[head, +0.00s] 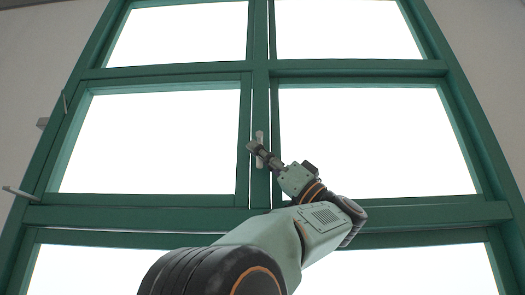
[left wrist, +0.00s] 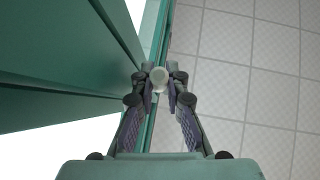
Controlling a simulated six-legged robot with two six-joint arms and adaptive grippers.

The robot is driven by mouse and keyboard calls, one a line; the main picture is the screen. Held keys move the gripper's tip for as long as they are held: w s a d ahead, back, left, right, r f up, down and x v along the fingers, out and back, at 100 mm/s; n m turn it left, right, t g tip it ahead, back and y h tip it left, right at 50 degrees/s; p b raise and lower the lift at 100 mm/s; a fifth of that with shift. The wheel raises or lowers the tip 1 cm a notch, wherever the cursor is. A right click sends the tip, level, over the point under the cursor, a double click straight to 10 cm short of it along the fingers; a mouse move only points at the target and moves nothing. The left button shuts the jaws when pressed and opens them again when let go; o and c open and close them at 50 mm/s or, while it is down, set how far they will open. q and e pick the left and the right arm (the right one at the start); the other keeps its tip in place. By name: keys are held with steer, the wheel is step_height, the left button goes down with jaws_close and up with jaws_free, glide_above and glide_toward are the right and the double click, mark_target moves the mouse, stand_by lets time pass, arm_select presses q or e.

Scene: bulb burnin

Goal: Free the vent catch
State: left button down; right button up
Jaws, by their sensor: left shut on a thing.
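A pale upright catch (head: 260,136) sits on the green centre post of the window. My left gripper (head: 257,151) reaches up to it from below right and covers its lower part. In the left wrist view my left gripper (left wrist: 159,86) is shut on the catch, whose pale rounded end (left wrist: 159,75) shows between the two fingertips. The rest of the catch is hidden by the fingers. My right gripper is in neither view.
The green window frame (head: 150,214) holds several bright panes. On its left side a pale lever (head: 20,193) sticks out, with a small grey block (head: 42,123) above it. A tiled surface (left wrist: 250,70) fills the right of the left wrist view.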

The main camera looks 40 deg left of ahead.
arm_select(q)
steer(key=shift+w+f, duration=0.1)
steer(key=shift+f, duration=0.1)
stand_by(0.3)
steer(key=c, duration=1.8)
jaws_free()
steer(key=shift+c, duration=0.2)
steer(key=shift+o, duration=1)
steer(key=shift+r, duration=0.1)
steer(key=v, duration=1.2)
